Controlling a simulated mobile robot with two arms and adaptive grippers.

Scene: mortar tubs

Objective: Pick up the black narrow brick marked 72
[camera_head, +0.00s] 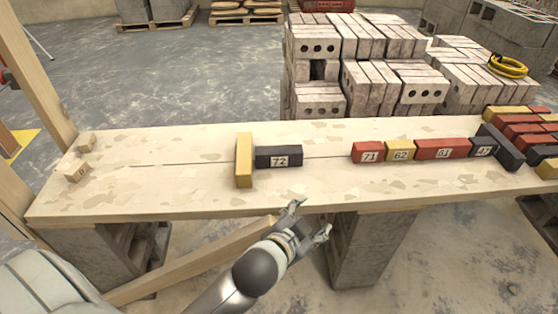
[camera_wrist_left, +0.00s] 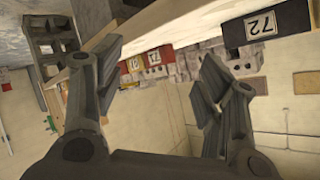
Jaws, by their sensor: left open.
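The black narrow brick marked 72 (camera_head: 278,157) lies on the plank bench (camera_head: 200,190), its left end against or close to a yellow brick (camera_head: 244,160) set crosswise. In the left wrist view the brick marked 72 (camera_wrist_left: 252,30) shows at the upper right, with its number facing me. My left gripper (camera_head: 308,220) is at the bench's front edge, to the right of and nearer than the brick. Its fingers are apart and empty; they also show spread in the left wrist view (camera_wrist_left: 158,85). My right gripper is not in either view.
A row on the bench holds a red brick 71 (camera_head: 367,152), a yellow brick 62 (camera_head: 399,150), a red brick 61 (camera_head: 441,148) and a black brick 42 (camera_head: 483,147). Small wooden blocks (camera_head: 77,170) lie at the left end. Bench between 72 and 71 is clear.

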